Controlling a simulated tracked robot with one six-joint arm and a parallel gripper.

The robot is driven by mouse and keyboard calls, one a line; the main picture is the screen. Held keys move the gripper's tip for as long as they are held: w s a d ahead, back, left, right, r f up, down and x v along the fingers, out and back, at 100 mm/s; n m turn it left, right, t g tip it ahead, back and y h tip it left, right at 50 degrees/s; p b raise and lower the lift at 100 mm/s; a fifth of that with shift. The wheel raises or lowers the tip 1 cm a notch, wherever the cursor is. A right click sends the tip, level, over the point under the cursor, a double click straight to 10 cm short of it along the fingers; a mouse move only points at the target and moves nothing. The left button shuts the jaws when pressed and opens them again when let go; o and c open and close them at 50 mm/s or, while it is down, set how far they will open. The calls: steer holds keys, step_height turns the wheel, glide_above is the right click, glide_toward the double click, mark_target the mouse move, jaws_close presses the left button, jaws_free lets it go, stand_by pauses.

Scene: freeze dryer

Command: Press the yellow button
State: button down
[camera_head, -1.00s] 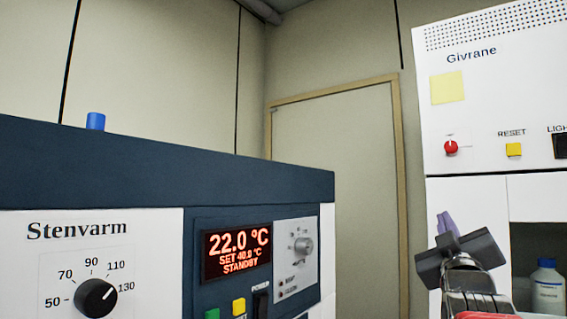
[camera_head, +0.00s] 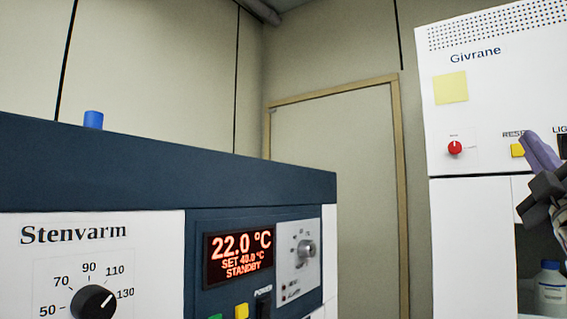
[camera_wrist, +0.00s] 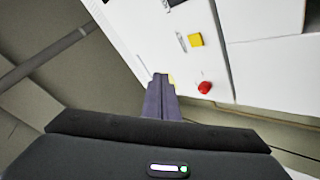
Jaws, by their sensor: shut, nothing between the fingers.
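A second yellow button (camera_head: 241,311) is on the Stenvarm unit at the bottom of the head view. My gripper (camera_head: 530,136) has its purple fingers together and empty, overlapping the RESET label in the head view. In the wrist view the shut fingertips (camera_wrist: 160,77) point at the panel, beside the yellow note; I cannot tell whether they touch it.
A red knob (camera_head: 455,148) lies left of the RESET button, below a yellow paper note (camera_head: 451,88). A dark LIGHT switch is at the right edge. A bottle (camera_head: 550,288) stands in an opening below. The Stenvarm unit (camera_head: 150,165) fills the left.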

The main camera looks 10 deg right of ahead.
mark_target(519, 150)
steer(key=w+d, duration=0.5)
steer(key=d, duration=0.1)
steer(key=shift+w+d, duration=0.3)
steer(key=shift+w, duration=0.1)
stand_by(2.1)
steer(key=shift+w+d, duration=0.25)
steer(key=shift+d, duration=0.1)
steer(key=shift+w+d, duration=0.25)
stand_by(1.0)
stand_by(0.4)
steer(key=shift+s+a, duration=0.5)
steer(key=shift+a, duration=0.1)
